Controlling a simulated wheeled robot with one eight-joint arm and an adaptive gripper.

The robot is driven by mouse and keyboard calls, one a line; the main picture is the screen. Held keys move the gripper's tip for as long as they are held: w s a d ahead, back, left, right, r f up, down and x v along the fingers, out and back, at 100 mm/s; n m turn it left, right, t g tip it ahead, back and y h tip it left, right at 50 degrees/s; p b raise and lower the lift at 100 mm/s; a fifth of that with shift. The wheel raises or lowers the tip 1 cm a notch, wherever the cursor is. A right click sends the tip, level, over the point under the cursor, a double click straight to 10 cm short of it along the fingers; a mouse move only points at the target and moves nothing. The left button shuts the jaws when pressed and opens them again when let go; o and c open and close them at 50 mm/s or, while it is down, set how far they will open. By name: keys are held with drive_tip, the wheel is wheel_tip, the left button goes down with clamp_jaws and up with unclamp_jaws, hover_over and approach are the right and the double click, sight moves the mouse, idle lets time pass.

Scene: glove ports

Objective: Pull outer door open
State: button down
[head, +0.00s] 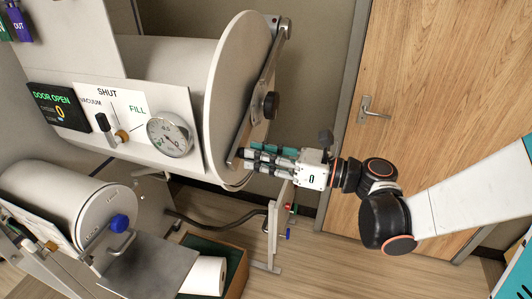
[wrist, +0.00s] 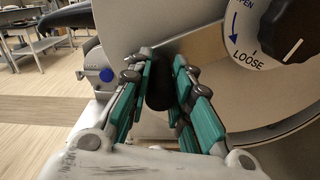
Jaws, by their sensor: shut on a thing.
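The outer door (head: 226,88) is the large round pale disc at the right end of the big cylinder in the head view; its face also shows in the wrist view (wrist: 205,18). A metal bar (head: 262,72) crosses its face, with a black knob (head: 270,104) at the middle. In the wrist view the knob (wrist: 283,22) has a dial marked OPEN and LOOSE. My gripper (head: 250,157) is at the bar's lower end. Its teal-padded fingers are shut around a dark handle (wrist: 158,92), partly hidden by them. I cannot tell whether the door stands away from its rim.
A panel with a DOOR OPEN display (head: 59,105) and gauge (head: 170,134) is on the left. A smaller cylinder (head: 60,190) with a blue knob (head: 120,223) is below it. An open box (head: 236,262) stands on the floor. A wooden room door (head: 440,90) is behind my arm.

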drive_tip(key=s+a+r+m+p, duration=0.1)
drive_tip(key=s+r+m+p, duration=0.15)
drive_tip(key=r+p, duration=0.85)
drive_tip(key=s+r+m+p, duration=0.1)
drive_tip(key=r+m+p, duration=0.45)
drive_tip(key=r, duration=0.95)
drive_tip(key=w+d+r+p, duration=0.1)
drive_tip(key=w+r+p, duration=0.2)
drive_tip(key=r, duration=0.4)
drive_tip(key=w+d+r+p, duration=0.1)
drive_tip(key=w+r+p, duration=0.3)
drive_tip(key=r, duration=0.3)
drive_tip(key=w+d+r+n+p, duration=0.1)
drive_tip(key=w+r+p, duration=0.2)
drive_tip(key=r+p, duration=0.2)
drive_tip(key=shift+w+d+r, duration=0.2)
drive_tip(key=shift+d+r, duration=0.05)
drive_tip(key=shift+r, duration=0.7)
drive_tip(key=c, duration=1.4)
unclamp_jaws()
drive_tip(key=shift+d, duration=0.1)
